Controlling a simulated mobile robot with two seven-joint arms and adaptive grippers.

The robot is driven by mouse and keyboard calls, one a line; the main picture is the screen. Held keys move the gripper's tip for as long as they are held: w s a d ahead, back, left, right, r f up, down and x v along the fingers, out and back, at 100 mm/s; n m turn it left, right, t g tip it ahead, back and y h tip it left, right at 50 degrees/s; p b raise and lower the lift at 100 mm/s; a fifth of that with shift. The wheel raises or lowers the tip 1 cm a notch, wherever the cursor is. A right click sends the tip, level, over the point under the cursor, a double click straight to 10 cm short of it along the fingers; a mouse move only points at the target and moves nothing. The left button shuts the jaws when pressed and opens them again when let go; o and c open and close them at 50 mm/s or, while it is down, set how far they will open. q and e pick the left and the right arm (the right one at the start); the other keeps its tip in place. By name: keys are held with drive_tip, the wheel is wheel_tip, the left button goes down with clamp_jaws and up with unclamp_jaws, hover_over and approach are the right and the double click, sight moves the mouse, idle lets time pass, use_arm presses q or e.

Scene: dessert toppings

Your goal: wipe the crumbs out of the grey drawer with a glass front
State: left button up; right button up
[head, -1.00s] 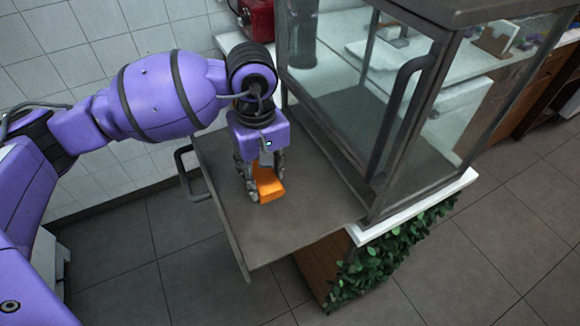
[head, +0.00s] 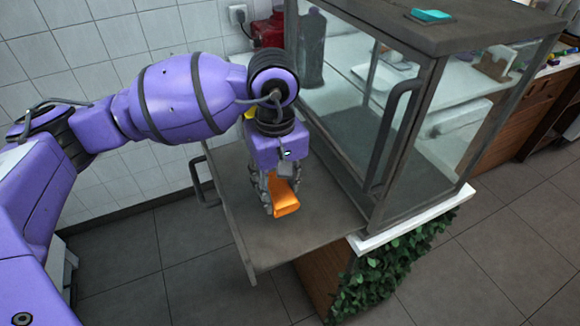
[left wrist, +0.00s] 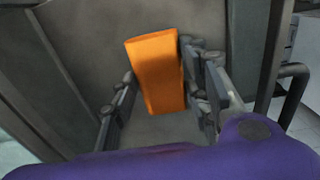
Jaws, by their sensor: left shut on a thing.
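The grey drawer (head: 300,240) extends out of the glass case as a flat grey surface, with a dark handle at its left end. My left gripper (head: 283,192) is over the middle of this surface, shut on an orange block-like wiper (head: 286,202). The wiper points down, at or just above the surface; I cannot tell if it touches. In the left wrist view the wiper (left wrist: 157,75) sits between the fingers (left wrist: 160,105). I cannot make out any crumbs. My right gripper is not in view.
The glass case (head: 470,120) with a dark frame and tall handle stands right of the drawer. A teal item (head: 431,15) lies on its top. A red appliance (head: 268,33) stands behind, by the tiled wall. Green leaves (head: 400,260) hang below a white ledge.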

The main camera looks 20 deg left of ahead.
use_arm(q)
drive_tip(key=shift+r+p, duration=0.6)
drive_tip(key=shift+r, duration=1.1)
